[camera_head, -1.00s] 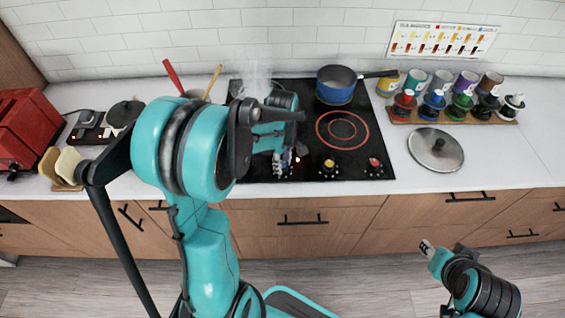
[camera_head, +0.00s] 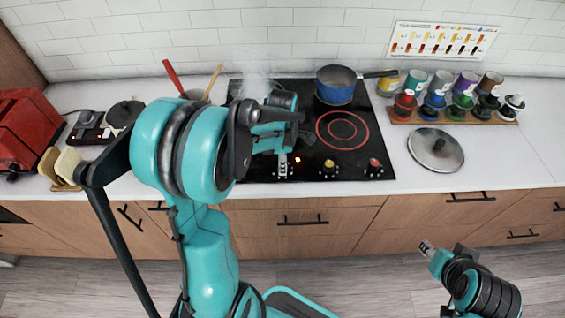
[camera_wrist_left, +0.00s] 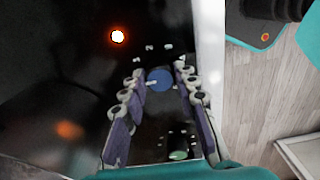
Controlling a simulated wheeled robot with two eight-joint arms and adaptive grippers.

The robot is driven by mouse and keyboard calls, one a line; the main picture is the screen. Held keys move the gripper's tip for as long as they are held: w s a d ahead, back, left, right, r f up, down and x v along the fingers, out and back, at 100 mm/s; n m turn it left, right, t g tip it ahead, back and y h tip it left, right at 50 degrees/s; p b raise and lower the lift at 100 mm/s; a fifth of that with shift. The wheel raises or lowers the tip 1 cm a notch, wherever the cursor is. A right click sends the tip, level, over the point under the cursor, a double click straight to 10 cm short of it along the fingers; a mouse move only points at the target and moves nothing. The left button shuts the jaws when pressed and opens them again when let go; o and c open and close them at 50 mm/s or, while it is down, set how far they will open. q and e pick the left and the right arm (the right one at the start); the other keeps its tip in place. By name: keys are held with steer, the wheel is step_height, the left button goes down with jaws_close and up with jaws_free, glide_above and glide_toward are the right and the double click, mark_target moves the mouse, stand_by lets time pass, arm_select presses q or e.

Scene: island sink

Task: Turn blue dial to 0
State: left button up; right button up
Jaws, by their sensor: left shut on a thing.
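The blue dial (camera_wrist_left: 160,79) sits on the black cooktop panel, with a small white mark on its left side in the left wrist view. White marks, one like a 2, lie around it. My left gripper (camera_wrist_left: 160,84) has its fingertips on either side of the dial and is shut on it. In the head view the left gripper (camera_head: 283,168) points down at the cooktop's front left, and I cannot make out the blue dial there. My right gripper (camera_head: 425,246) is in front of the cabinets, away from the dials; its finger gap is unclear.
A yellow dial (camera_head: 329,164) and a red dial (camera_head: 374,164) are to the right on the cooktop (camera_head: 365,108). A blue pot (camera_head: 336,86) stands at the back. A lid (camera_head: 436,149) lies on the right counter. A red light (camera_head: 298,160) glows near the left gripper.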

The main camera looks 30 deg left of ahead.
stand_by(0.4)
arm_select(q)
steer(key=o, duration=1.2)
steer(key=shift+c, duration=0.2)
step_height(320, 180, up, 12)
